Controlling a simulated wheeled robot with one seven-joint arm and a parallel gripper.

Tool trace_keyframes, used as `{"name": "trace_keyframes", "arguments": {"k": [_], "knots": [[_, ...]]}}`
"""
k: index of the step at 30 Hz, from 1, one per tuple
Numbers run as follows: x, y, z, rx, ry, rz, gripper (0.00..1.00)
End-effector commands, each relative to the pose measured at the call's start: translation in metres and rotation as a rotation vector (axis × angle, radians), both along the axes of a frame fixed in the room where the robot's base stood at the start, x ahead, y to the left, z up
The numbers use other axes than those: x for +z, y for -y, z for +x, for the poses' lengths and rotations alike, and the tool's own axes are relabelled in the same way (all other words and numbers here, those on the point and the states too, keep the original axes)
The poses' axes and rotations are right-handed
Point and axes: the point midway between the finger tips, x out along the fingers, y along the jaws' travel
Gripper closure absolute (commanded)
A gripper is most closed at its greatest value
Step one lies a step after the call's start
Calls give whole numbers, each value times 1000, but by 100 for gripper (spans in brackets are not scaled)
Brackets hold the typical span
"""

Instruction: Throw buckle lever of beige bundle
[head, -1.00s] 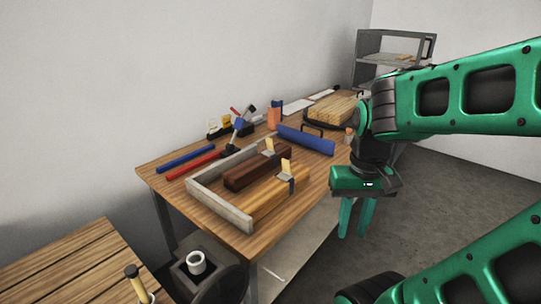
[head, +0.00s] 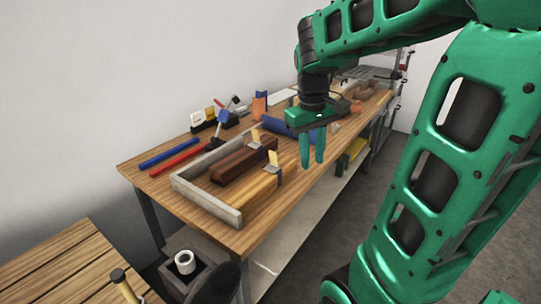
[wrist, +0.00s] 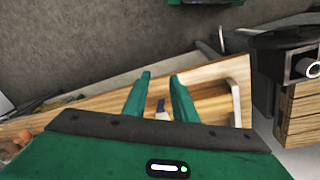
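The beige bundle (head: 257,191) lies on the workbench in a grey three-sided frame (head: 218,206). Near its far end is a dark buckle strap with a pale yellow lever (head: 273,158) standing up. A dark brown bundle (head: 235,166) with a similar raised lever (head: 256,137) lies beside it. My gripper (head: 312,156) is open and empty, pointing down, to the right of the beige bundle's lever and apart from it.
A blue roll (head: 283,127) lies behind my gripper. Red (head: 176,160) and blue (head: 168,152) bars lie at the bench's left. A tool rack (head: 212,118) stands at the back.

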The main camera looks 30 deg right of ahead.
Motion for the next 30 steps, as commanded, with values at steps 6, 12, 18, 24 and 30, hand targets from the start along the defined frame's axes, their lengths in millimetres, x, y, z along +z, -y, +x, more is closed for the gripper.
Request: {"name": "trace_keyframes", "arguments": {"k": [6, 12, 18, 24, 30], "knots": [[9, 1, 110, 271, -14, -60, 75], [7, -7, 172, 434, -20, -88, 75], [1, -9, 191, 488, -22, -97, 75], [-22, -3, 192, 486, -25, -95, 75], [-58, 4, 194, 485, -25, -95, 75]]}}
